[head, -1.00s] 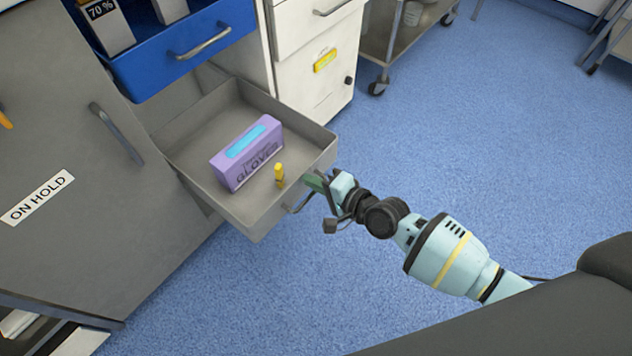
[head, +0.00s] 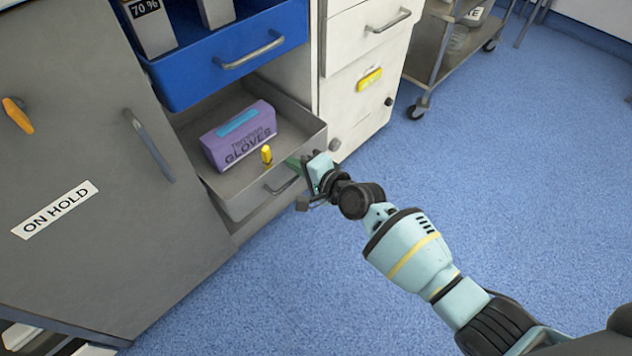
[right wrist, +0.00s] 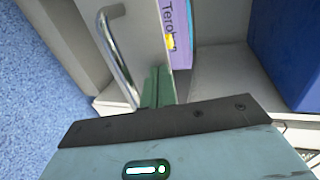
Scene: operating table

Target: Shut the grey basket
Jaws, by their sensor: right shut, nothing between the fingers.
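The grey basket (head: 240,206) is a pull-out drawer below a blue drawer, and it stands partly out of the cabinet. A purple glove box (head: 238,138) and a small yellow item (head: 267,155) are in it. My right gripper (head: 300,165) is shut and empty at the basket's front right corner, beside the handle (head: 282,184) and not around it. In the right wrist view the green fingers (right wrist: 157,85) are together against or very near the front panel, with the basket handle (right wrist: 117,55) to their left. My left gripper is not in view.
The blue drawer (head: 190,78) stands open above the basket, with boxes in it. A grey "ON HOLD" door (head: 90,260) is on the left. White drawers (head: 358,85) and a wheeled cart (head: 450,50) are to the right. The blue floor is clear around my arm.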

